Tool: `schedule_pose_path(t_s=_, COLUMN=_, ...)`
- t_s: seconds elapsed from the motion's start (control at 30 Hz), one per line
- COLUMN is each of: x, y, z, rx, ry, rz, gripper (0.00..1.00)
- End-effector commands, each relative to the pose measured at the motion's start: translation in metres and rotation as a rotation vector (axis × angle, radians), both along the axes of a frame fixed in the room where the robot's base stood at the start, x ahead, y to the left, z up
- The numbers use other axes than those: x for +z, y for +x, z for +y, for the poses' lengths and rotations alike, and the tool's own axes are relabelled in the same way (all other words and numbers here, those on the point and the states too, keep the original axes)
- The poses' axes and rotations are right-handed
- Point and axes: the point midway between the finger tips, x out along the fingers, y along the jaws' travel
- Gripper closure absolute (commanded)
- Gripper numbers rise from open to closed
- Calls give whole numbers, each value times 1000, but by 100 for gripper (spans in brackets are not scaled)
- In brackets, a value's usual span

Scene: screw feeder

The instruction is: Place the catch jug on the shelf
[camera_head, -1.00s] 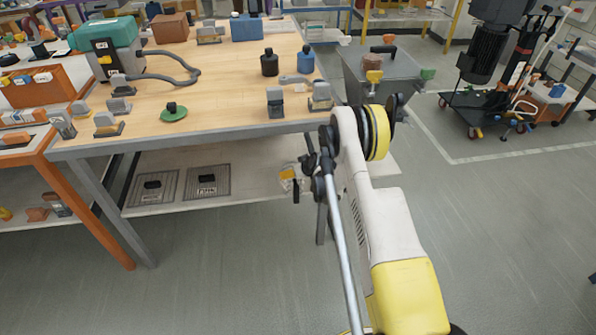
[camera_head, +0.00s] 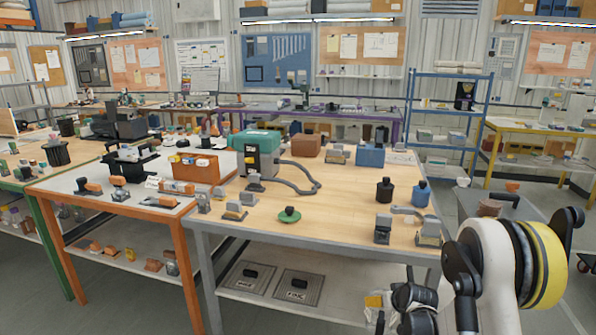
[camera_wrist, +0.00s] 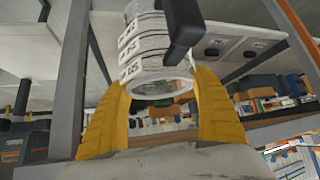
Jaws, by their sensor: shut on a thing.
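The catch jug, a pale see-through cylinder with printed marks (camera_wrist: 143,45) and a black handle, is between the two yellow fingers of my gripper (camera_wrist: 163,100) in the wrist view. The fingers are shut on it. In the head view my gripper (camera_head: 376,301) is small and partly cut off at the bottom, beside the table's front edge; the jug is hard to make out there. The wooden table has a pale lower shelf (camera_head: 345,313) holding two grey plates with black handles, a left plate (camera_head: 246,279) and a right plate (camera_head: 298,288).
The wooden tabletop (camera_head: 330,215) carries a green-topped machine (camera_head: 258,150) with a grey hose, a black bottle (camera_head: 385,190), a blue bottle (camera_head: 420,192) and small blocks. An orange-framed table (camera_head: 110,205) adjoins on the left. A blue rack (camera_head: 450,105) stands at the back right.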

Motion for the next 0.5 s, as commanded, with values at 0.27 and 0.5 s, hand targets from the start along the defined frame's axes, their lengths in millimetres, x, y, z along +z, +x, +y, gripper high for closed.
schedule_pose_path(t_s=0.27, x=87, y=-82, z=54, rx=-32, ry=-3, rz=-1, gripper=67)
schedule_pose_path(t_s=0.5, x=130, y=-157, z=82, rx=-58, ry=-2, rz=-11, gripper=67)
